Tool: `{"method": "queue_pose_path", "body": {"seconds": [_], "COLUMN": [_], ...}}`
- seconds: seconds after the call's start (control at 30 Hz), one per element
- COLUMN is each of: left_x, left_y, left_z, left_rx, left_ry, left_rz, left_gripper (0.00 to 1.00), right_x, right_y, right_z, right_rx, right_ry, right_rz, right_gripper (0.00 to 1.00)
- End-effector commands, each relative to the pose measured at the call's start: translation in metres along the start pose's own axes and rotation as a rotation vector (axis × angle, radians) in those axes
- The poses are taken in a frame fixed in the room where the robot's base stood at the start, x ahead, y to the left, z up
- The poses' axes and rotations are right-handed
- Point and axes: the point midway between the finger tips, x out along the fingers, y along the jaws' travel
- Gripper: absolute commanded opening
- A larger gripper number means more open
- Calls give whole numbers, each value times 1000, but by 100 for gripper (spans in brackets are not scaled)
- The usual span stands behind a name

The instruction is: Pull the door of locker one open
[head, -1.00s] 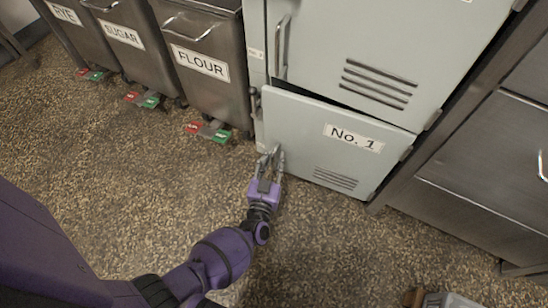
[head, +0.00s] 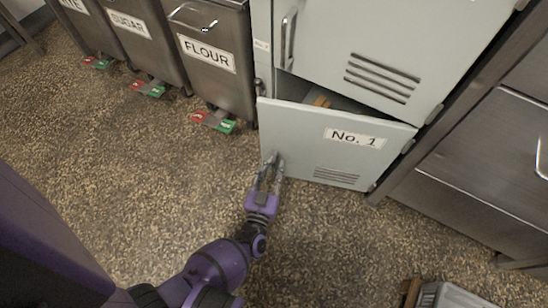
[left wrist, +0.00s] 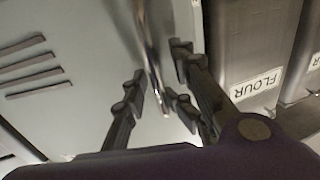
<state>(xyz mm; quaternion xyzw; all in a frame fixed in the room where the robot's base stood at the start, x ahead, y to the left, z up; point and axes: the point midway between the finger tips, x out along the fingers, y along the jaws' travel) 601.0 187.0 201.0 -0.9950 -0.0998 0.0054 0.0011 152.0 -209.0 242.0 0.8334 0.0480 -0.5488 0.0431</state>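The No. 1 locker door (head: 300,135) is the lower pale grey-green door, standing ajar. A dark gap shows along its top edge. My left gripper (head: 272,160) is at the door's lower left corner. Finger contact on the bar is not fully clear. The handle is hidden by the gripper in the head view. My right gripper is not in view.
The upper locker door (head: 400,45) is closed above. A brownish item (head: 321,101) shows inside the gap. A flour bin (head: 215,60) with pedals stands left of the locker. A grey crate (head: 450,296) lies on the floor at the lower right. Floor before the door is clear.

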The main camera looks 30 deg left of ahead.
Motion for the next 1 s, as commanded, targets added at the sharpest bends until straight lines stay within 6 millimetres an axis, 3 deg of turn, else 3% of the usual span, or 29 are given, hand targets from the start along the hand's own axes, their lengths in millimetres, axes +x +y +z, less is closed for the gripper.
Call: {"method": "queue_pose_path", "body": {"seconds": [0.3, 0.8, 1.0], "left_x": [-17, -18, -19], "left_y": [0, -1, -1], "left_z": [-6, -5, -5], "left_rx": [-2, -3, -1], "left_ry": [14, 14, 14], "left_rz": [-4, -5, -4], "left_gripper": [28, 28, 0], "right_x": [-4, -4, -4], "right_y": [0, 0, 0], "right_z": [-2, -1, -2], "right_rx": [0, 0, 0], "right_ry": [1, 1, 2], "right_rz": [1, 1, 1], "right_gripper": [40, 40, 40]}}
